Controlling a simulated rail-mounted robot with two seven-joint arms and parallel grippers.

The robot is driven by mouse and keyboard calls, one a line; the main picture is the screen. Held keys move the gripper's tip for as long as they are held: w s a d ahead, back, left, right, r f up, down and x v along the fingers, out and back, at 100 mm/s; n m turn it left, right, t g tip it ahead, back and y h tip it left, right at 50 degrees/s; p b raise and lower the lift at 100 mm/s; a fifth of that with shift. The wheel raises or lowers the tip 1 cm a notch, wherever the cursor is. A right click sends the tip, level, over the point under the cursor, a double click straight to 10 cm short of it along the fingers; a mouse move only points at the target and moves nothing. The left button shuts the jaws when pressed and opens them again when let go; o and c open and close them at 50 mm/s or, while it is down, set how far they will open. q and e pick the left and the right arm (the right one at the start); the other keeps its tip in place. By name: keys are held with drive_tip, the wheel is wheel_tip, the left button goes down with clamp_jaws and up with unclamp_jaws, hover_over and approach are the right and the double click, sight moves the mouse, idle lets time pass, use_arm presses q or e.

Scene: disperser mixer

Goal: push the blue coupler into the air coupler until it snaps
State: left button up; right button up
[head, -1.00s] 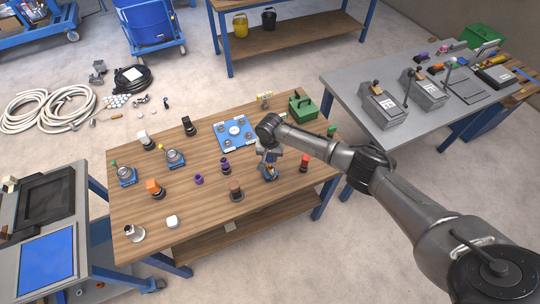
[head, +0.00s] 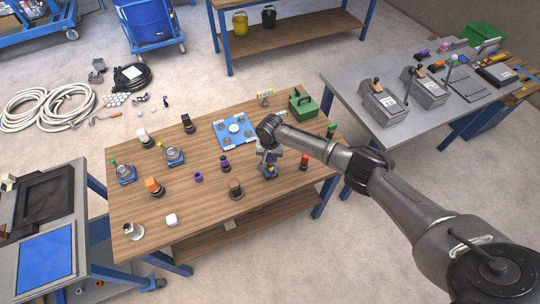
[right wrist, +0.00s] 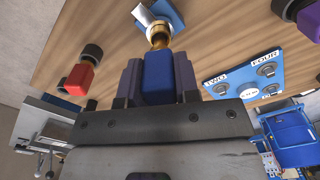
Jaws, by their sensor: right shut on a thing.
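My right gripper (head: 268,158) points down over the right part of the wooden table. In the right wrist view, its two fingers (right wrist: 158,82) are shut on the blue coupler (right wrist: 159,72), which sits between them. Just beyond the blue coupler is the brass air coupler (right wrist: 158,38), on a blue base with a pale plate. The two are in line and appear to meet, but I cannot tell how deep the blue coupler sits. In the head view, the air coupler's blue stand (head: 268,174) is directly under the gripper, partly hidden by it. My left gripper is not in view.
A red-topped black fitting (head: 305,160) stands right of the gripper, and a brown one (head: 236,189) stands left. A blue plate with round sockets (head: 235,121) lies behind on the left. A green box (head: 303,104) stands at the table's back right.

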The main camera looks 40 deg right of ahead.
drive_tip(key=shift+f+b, duration=0.3)
drive_tip(key=shift+f, duration=0.35)
drive_tip(key=shift+f, duration=0.5)
drive_tip(key=o, duration=1)
drive_tip(key=shift+r, duration=0.45)
wheel_tip(320, 180, up, 11)
drive_tip(key=shift+w+r+p, duration=0.1)
drive_tip(key=shift+r+p, duration=0.1)
drive_tip(key=shift+p, duration=0.3)
drive_tip(key=shift+r, duration=0.7)
